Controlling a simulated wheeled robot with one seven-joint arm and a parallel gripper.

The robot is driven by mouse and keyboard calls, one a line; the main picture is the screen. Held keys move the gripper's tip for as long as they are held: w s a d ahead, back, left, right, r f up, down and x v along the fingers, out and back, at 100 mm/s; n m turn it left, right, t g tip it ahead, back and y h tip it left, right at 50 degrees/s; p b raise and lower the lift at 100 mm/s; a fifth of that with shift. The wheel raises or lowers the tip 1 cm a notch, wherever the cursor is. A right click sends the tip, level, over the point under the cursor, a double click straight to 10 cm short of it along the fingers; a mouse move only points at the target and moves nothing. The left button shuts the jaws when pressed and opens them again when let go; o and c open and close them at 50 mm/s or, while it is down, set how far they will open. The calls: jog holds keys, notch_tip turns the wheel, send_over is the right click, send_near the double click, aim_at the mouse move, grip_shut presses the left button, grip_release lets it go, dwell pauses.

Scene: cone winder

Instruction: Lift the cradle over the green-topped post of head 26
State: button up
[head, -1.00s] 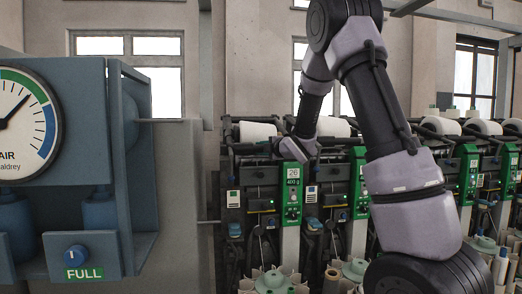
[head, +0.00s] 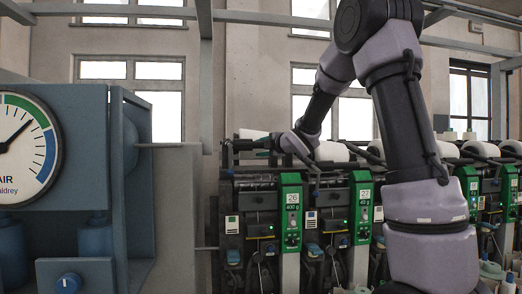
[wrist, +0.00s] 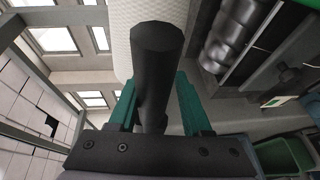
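My gripper (head: 268,147) is at the top of head 26, whose green panel (head: 291,215) reads "26". In the wrist view, the green fingers of my gripper (wrist: 157,98) are on both sides of a black cylindrical handle (wrist: 157,45) of the cradle and look closed on it. The cradle's dark bar (head: 240,143) shows left of my gripper, in front of a white yarn package (head: 252,133). The package also shows behind the handle in the wrist view (wrist: 122,35). A small dark green patch shows beside my gripper; I cannot tell whether it is a finger or the post's top.
Head 27 (head: 362,210) stands just right, and more heads continue rightward with white packages on top. A grey-blue cabinet (head: 80,150) with an air gauge (head: 22,145) stands at the left. A grey overhead rail (head: 260,18) runs above. Open air lies above the packages.

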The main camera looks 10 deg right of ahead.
jog(key=shift+s, duration=0.1)
jog(key=v, duration=1)
jog(key=shift+s, duration=0.3)
jog(key=shift+d, duration=0.25)
dwell(0.6)
jog(key=s+d+f+m+g+h, duration=0.2)
jog(key=s+d+m+h, duration=0.5)
jog(key=s+m, duration=0.6)
jog(key=s+a+f+m+g+y, duration=0.1)
jog(key=s+a+f+m+g, duration=0.1)
jog(key=s+m, duration=0.4)
jog(key=s+a+f+m+g+y, duration=0.1)
jog(key=s+a+f+m+g, duration=0.1)
jog(key=s+f+m+g, duration=0.2)
jog(key=s+m, duration=0.3)
jog(key=s, duration=0.4)
jog(key=shift+f+y, duration=0.3)
